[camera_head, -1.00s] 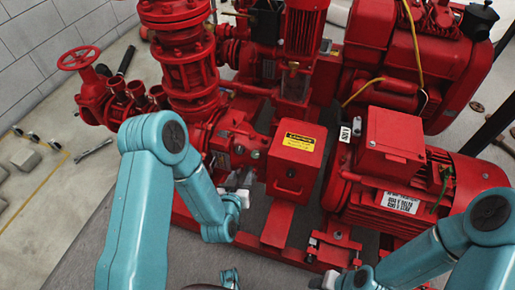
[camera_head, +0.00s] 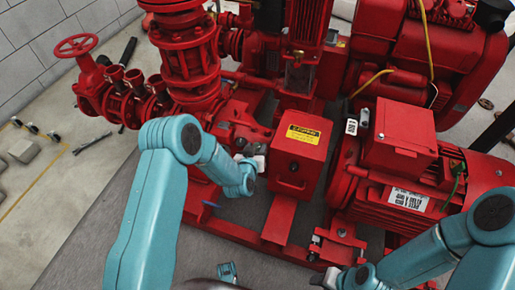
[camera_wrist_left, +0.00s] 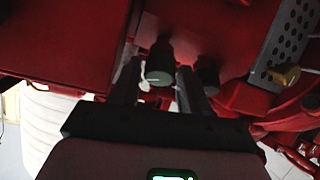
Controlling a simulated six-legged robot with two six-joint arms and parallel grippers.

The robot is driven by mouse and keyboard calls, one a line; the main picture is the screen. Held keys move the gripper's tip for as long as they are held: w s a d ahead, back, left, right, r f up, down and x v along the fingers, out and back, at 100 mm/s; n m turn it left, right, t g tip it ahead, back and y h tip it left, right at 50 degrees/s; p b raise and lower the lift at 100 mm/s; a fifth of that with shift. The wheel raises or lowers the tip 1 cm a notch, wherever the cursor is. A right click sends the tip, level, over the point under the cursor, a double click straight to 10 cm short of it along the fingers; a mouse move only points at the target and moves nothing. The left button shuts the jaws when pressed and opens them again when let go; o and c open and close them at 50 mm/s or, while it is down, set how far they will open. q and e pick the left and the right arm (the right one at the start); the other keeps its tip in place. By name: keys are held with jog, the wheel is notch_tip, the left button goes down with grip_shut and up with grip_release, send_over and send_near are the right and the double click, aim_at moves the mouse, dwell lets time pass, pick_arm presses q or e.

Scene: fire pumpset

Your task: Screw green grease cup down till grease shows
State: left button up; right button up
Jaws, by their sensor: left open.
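A grey-green round cap, which looks like the grease cup (camera_wrist_left: 160,62), hangs below the red pump housing in the left wrist view. My left gripper (camera_wrist_left: 158,88) is open, with one finger on each side of this cap. I cannot tell whether the fingers touch it. In the head view my left gripper (camera_head: 256,161) is at the pump's bearing housing, left of the red guard box, and hides the cup's lower part or all of it. No grease can be made out. My right gripper (camera_head: 330,278) is low in the head view, partly cut off, its jaws unclear.
A second dark cap (camera_wrist_left: 207,75) sits close to the right finger. The red guard box (camera_head: 299,150) with a yellow label stands right of my left gripper. The red motor (camera_head: 410,190) is further right. Red pipework (camera_head: 185,60) rises behind. Open floor (camera_head: 60,190) lies left.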

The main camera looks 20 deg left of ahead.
pick_arm(q)
jog(key=shift+x, duration=1)
jog(key=c, duration=0.8)
pick_arm(e)
jog(key=shift+f, duration=0.25)
pick_arm(q)
jog(key=shift+o, duration=0.2)
jog(key=shift+m+b, duration=0.45)
jog(key=shift+m, duration=0.05)
pick_arm(e)
jog(key=shift+f, duration=0.3)
